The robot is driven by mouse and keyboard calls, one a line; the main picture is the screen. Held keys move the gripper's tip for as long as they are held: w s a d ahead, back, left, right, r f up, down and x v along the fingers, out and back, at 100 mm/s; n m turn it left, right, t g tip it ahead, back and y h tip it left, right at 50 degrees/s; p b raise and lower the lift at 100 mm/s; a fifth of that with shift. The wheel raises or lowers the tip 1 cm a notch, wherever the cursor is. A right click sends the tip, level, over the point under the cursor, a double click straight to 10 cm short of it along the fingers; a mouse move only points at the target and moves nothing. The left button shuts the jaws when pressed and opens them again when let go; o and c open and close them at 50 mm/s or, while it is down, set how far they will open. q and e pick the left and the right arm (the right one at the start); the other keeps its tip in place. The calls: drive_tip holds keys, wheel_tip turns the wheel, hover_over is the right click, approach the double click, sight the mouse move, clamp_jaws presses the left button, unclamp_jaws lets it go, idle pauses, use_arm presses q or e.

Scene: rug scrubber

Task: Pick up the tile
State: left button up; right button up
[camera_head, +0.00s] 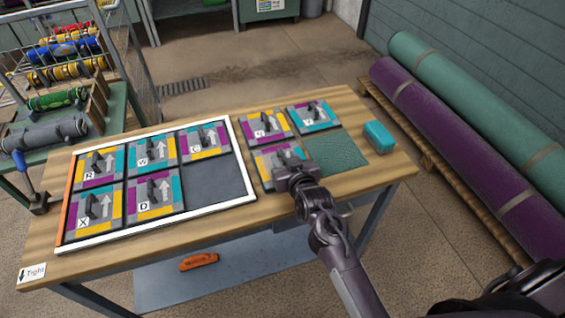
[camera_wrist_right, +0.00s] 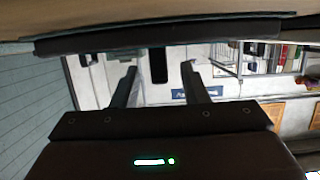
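Three loose tiles lie on the wooden table right of the white-framed tray (camera_head: 146,227). The nearest loose tile (camera_head: 266,174) is purple, yellow and grey, partly hidden by my right gripper (camera_head: 290,172). In the wrist view, which looks upside down, the tile (camera_wrist_right: 100,41) is a dark slab edge across the top. Its dark upright handle (camera_wrist_right: 159,66) stands between the fingers of my right gripper (camera_wrist_right: 160,80). The fingers are open, with a gap on each side of the handle. My left gripper is not in view.
The tray holds several lettered tiles and one empty dark slot (camera_head: 215,180) at its near right. Two more loose tiles (camera_head: 268,127) (camera_head: 313,117) stand behind. A green mat (camera_head: 336,150) and teal block (camera_head: 379,136) lie to the right. Rolled rugs (camera_head: 460,140) lie beyond.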

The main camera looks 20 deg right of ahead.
clamp_jaws()
drive_tip(key=shift+r, duration=0.1)
idle(0.3)
